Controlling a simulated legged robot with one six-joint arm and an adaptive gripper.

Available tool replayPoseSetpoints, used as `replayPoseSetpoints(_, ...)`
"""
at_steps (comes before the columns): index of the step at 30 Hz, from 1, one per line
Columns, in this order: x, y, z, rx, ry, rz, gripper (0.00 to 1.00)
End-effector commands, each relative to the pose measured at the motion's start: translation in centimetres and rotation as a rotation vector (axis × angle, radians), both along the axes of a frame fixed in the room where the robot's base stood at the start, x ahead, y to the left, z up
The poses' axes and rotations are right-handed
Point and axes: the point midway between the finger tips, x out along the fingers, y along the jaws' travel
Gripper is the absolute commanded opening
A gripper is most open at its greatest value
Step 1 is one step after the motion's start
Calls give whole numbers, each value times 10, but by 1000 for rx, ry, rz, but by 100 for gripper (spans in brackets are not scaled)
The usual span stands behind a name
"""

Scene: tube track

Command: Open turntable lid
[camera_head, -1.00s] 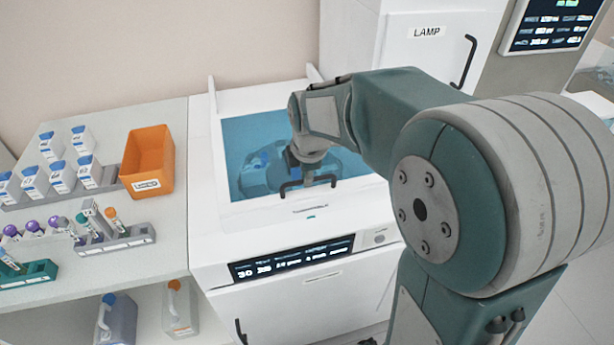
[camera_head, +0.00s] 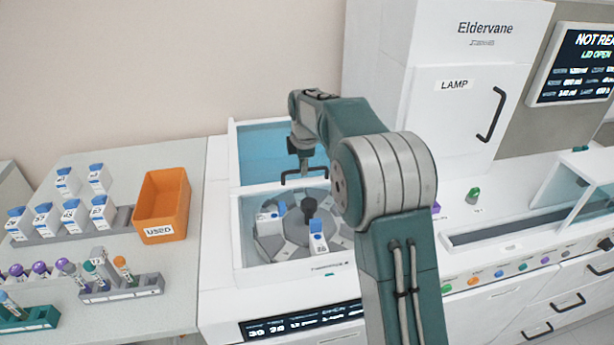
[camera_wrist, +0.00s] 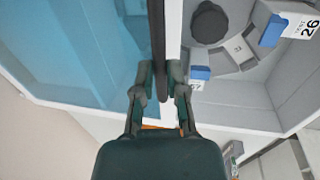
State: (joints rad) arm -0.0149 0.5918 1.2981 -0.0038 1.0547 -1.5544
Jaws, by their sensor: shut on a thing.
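The turntable lid (camera_head: 262,150) is a blue-tinted clear panel in a white frame, standing raised at the back of its opening in the head view. It also fills the left of the wrist view (camera_wrist: 70,60). My gripper (camera_head: 304,172) is shut on the lid's dark bar handle (camera_wrist: 157,45), whose bar runs between the two fingers in the wrist view. The turntable (camera_head: 270,243) is exposed below, grey, with a dark central knob (camera_head: 309,205) and a few white, blue-capped bottles (camera_head: 318,238). My arm hides its right part.
An orange bin (camera_head: 163,205) marked USED stands on the left bench beside bottles and tube racks (camera_head: 122,288). A tall white lamp cabinet (camera_head: 450,130) rises behind right of my arm. A screen (camera_head: 580,65) at the upper right reads "LID OPEN".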

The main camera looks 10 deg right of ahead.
Motion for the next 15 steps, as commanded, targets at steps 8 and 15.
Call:
replayPoseSetpoints(8, 33, 1, -2, 2, 2, 0, 0)
replayPoseSetpoints(15, 46, 2, -2, 2, 2, 0, 0)
